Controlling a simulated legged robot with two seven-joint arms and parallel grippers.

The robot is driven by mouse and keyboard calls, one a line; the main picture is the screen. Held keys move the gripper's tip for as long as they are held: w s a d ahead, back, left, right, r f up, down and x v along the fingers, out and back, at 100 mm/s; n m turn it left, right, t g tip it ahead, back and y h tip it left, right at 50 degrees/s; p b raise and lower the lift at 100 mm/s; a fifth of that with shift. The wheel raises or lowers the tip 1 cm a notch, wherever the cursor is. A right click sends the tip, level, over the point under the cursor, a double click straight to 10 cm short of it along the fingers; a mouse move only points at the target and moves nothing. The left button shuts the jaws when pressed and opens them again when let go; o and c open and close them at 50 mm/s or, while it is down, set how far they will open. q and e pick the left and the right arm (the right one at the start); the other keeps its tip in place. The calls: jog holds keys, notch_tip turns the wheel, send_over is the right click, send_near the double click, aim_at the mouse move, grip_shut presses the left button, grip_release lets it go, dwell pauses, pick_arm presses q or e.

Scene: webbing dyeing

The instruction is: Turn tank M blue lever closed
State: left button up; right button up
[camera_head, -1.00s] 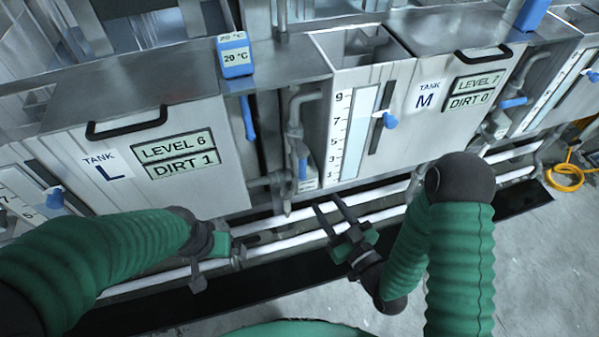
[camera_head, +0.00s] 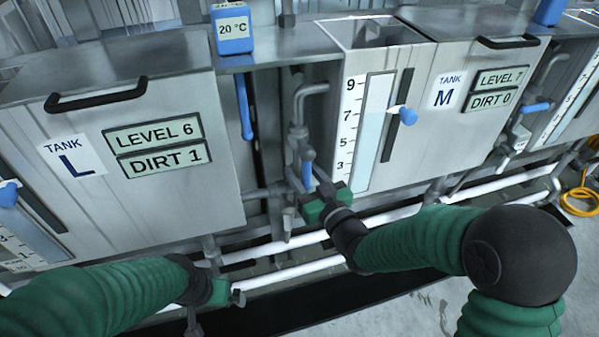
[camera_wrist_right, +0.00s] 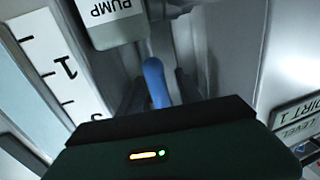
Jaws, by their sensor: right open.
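Tank M (camera_head: 430,130) stands right of centre, with a level gauge on its left front. A short blue lever (camera_head: 307,168) sits on the pipe valve left of that gauge, nearly upright. My right gripper (camera_head: 312,192) is at this lever. In the right wrist view the blue lever (camera_wrist_right: 156,84) stands between my two open fingers, and I cannot tell whether they touch it. Another blue lever (camera_head: 536,107) lies roughly level on the pipe right of tank M. My left gripper (camera_head: 212,298) is low at the left, away from the levers; its jaws are unclear.
Tank L (camera_head: 130,170) fills the left, with a long blue handle (camera_head: 245,108) hanging beside it. A pump box (camera_wrist_right: 118,22) is close to my right fingers. White pipes (camera_head: 290,272) run low across the front. A yellow hose (camera_head: 580,200) lies at the far right.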

jog(key=shift+x, duration=0.75)
grip_shut()
dwell(0.9)
